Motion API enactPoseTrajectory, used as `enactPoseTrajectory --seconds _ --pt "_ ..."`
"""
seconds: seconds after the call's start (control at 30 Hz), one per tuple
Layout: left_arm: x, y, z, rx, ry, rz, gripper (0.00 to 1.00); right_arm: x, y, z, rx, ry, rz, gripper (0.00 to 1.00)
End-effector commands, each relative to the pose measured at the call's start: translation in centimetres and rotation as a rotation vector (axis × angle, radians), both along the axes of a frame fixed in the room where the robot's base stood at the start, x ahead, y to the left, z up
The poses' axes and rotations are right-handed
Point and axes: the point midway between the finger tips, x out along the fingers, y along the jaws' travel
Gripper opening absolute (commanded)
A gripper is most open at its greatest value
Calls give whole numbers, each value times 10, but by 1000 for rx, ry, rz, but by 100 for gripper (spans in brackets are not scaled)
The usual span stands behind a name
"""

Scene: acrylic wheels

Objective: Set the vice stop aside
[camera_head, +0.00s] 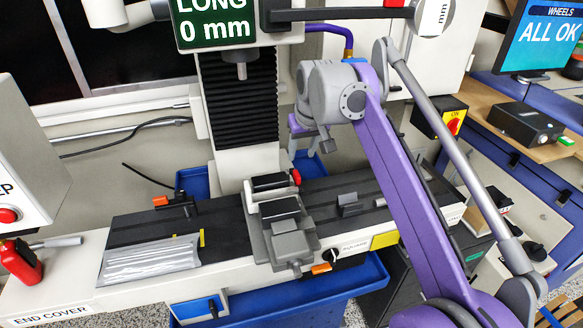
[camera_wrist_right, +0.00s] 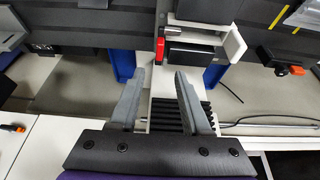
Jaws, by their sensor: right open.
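The vice (camera_head: 282,228) stands on the dark machine table, and its top shows in the right wrist view (camera_wrist_right: 190,52). A small red-ended part (camera_head: 296,177) sits at the right of its rear jaw; in the right wrist view it is the red block (camera_wrist_right: 160,49). I cannot tell if this is the vice stop. A black fixture with an orange knob (camera_head: 175,203) stands on the table to the left, also at the right of the wrist view (camera_wrist_right: 285,69). My right gripper (camera_wrist_right: 160,76) is open and empty, apart from the vice. In the head view it is behind the vice (camera_head: 323,143). My left gripper is out of view.
A wrapped silvery pack (camera_head: 150,260) lies on the table's left end. A small grey block (camera_head: 348,204) is right of the vice. A blue tray (camera_head: 340,284) lies below. The black column (camera_head: 240,105) rises behind. A red bottle (camera_head: 20,262) stands at the left.

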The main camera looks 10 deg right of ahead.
Motion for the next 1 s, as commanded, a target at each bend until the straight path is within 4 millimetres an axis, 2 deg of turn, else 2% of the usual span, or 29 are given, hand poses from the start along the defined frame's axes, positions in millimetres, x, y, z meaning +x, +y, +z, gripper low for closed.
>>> enactPoseTrajectory --seconds 0.3,0.5,0.7,0.97,1.0 --pt "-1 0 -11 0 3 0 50 21 1 -54 0 0 0 48" --pt "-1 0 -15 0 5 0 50 33 1 -82 0 0 0 48" --pt "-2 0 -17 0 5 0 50 38 1 -94 0 0 0 48" --pt "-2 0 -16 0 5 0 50 38 1 -94 0 0 0 48" --pt "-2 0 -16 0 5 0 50 38 1 -94 0 0 0 42"
